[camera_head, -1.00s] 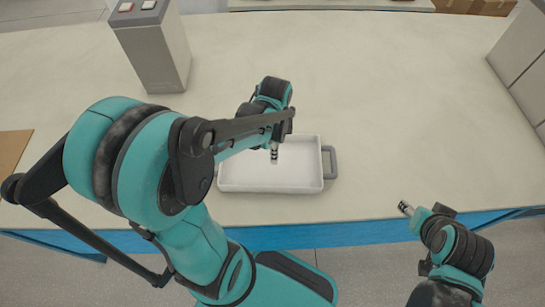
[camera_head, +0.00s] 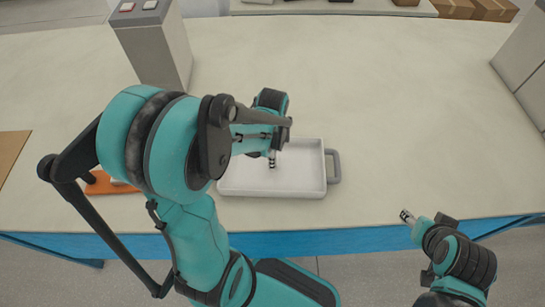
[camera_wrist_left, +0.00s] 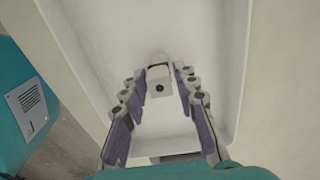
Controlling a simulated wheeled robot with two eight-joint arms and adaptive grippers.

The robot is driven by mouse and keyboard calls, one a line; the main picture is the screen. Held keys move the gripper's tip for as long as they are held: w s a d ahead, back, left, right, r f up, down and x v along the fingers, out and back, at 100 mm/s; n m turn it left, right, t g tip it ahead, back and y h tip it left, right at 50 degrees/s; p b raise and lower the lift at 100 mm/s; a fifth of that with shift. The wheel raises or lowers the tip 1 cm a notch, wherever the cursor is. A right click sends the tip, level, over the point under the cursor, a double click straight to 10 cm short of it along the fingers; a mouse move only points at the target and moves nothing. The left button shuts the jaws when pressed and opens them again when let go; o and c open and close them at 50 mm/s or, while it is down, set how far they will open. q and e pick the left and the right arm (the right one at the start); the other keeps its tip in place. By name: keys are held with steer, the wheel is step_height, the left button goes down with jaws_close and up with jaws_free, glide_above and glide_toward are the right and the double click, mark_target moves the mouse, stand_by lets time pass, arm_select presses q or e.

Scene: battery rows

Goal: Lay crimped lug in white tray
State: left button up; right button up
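The white tray (camera_head: 300,180) lies near the table's front edge, with a grey handle on its right side. My left gripper (camera_head: 272,161) points down into the tray in the head view. Whether the lug touches the tray floor is not clear. My right gripper (camera_head: 407,216) hangs off the front edge at the right, its finger gap too small to judge.
A grey box with red and white buttons (camera_head: 160,50) stands at the back left. An orange item (camera_head: 103,184) shows partly behind my left arm. A brown board (camera_head: 12,155) lies at the far left. The table right of the tray is clear.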

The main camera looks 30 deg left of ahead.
arm_select(q)
steer(key=shift+r, duration=0.1)
steer(key=shift+r+p, duration=0.3)
step_height(320, 180, up, 12)
steer(key=f+p, duration=0.1)
steer(key=p, duration=0.4)
steer(key=s+d+r+n+t, duration=0.5)
steer(key=d+r+n+t, duration=0.1)
steer(key=n, duration=0.6)
steer(key=shift+s+d+n+t, duration=0.2)
steer(key=shift+d+n+t, duration=0.1)
steer(key=shift+d+t, duration=0.25)
steer(key=shift+a+b, duration=0.1)
steer(key=shift+b, duration=0.25)
steer(key=shift+f+b, duration=0.4)
steer(key=shift+f, duration=0.05)
